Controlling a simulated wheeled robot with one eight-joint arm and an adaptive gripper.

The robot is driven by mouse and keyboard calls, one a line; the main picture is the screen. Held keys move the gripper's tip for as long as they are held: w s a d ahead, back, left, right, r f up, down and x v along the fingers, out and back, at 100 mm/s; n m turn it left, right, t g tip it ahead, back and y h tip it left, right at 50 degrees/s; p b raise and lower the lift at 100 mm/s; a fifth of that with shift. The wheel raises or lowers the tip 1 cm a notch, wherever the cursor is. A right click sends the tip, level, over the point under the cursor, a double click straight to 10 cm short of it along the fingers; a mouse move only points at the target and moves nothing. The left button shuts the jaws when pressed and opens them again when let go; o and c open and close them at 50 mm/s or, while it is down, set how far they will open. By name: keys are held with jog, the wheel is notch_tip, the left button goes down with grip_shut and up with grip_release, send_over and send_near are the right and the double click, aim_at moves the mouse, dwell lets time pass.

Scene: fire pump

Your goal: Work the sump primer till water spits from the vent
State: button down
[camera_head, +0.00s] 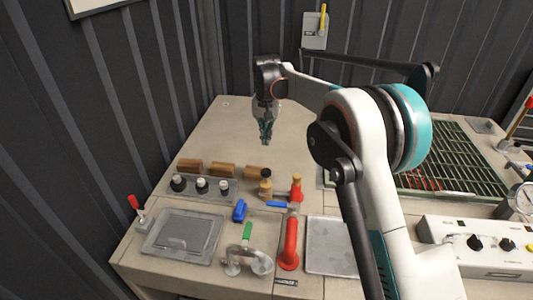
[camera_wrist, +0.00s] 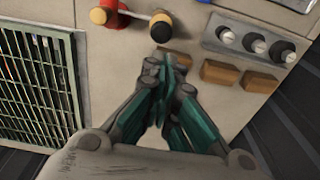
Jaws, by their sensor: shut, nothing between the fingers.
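My gripper (camera_head: 265,139) is shut and empty, pointing down above the bare worktop behind the fittings. No label shows which part is the sump primer, and I cannot pick out the vent. No water is visible.
Wooden blocks (camera_head: 222,170) lie behind a grey panel with black knobs (camera_head: 212,194). A blue lever (camera_head: 276,204), red pipe (camera_head: 290,245) and green-handled fitting (camera_head: 247,232) stand in front. A green grate (camera_head: 445,160) lies right. The worktop's back left is clear.

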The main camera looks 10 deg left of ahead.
aim_at(267, 170)
jog(key=f+b, duration=0.1)
jog(key=f, duration=0.8)
jog(key=f+b, duration=0.1)
jog(key=f, duration=0.3)
jog(key=shift+w+a+f+b, duration=0.1)
jog(key=shift+w+f+b, duration=0.1)
jog(key=shift+w+b, duration=0.15)
notch_tip(267, 170, down, 4)
jog(key=shift+r+b, duration=0.2)
jog(key=shift+b, duration=0.5)
jog(key=shift+r, duration=0.1)
notch_tip(267, 170, up, 14)
jog(key=p, duration=0.3)
jog(key=shift+s, duration=0.4)
